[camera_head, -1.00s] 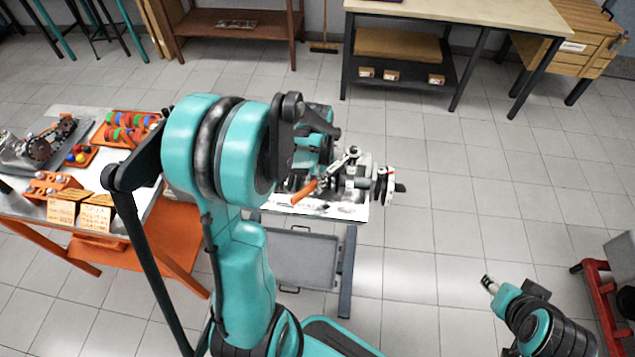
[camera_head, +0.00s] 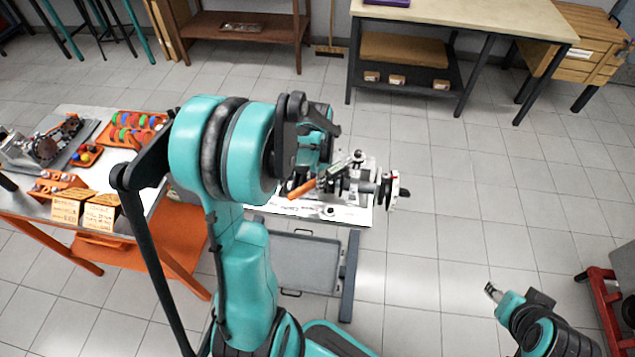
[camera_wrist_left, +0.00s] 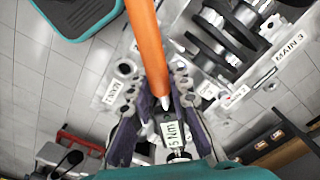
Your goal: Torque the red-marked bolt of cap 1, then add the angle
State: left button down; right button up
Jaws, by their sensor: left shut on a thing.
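A torque wrench with an orange handle (camera_head: 302,188) lies over the engine block (camera_head: 352,190) on the stand at centre. My left gripper (camera_wrist_left: 157,88) is shut on this wrench; its orange handle (camera_wrist_left: 147,40) runs up between the fingers in the left wrist view. A label ending in "5 Nm" (camera_wrist_left: 173,132) shows below the handle tip. Crank parts (camera_wrist_left: 212,45) and a "MAIN 3" label (camera_wrist_left: 290,48) are beside it. Cap 1, its red-marked bolt and the wrench's socket end cannot be made out. My right gripper (camera_head: 492,291) is far from the engine, at lower right, too small to read.
A bench (camera_head: 75,225) at left holds orange trays, coloured parts and cards. A grey tray (camera_head: 305,262) sits on the stand's lower shelf. A red frame (camera_head: 604,310) stands at far right. The floor right of the engine is clear.

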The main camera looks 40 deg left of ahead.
pick_arm(q)
jog(key=shift+w+a+m, duration=0.15)
jog(key=shift+a+m, duration=0.15)
jog(key=shift+a, duration=0.1)
jog(key=shift+w+a+m+b, duration=0.25)
jog(key=shift+a+m, duration=0.15)
jog(key=shift+a, duration=0.15)
jog(key=shift+w+a+m+b, duration=0.1)
jog(key=shift+w+a+m, duration=0.15)
jog(key=shift+a+m, duration=0.2)
dwell(2.3)
jog(key=shift+w+a+m+b, duration=0.2)
jog(key=shift+w+a+m, duration=0.2)
jog(key=shift+a+m, duration=0.2)
jog(key=shift+w+a+m+b, duration=0.15)
jog(key=shift+w+a+m, duration=0.3)
jog(key=shift+a, duration=0.15)
dwell(3.1)
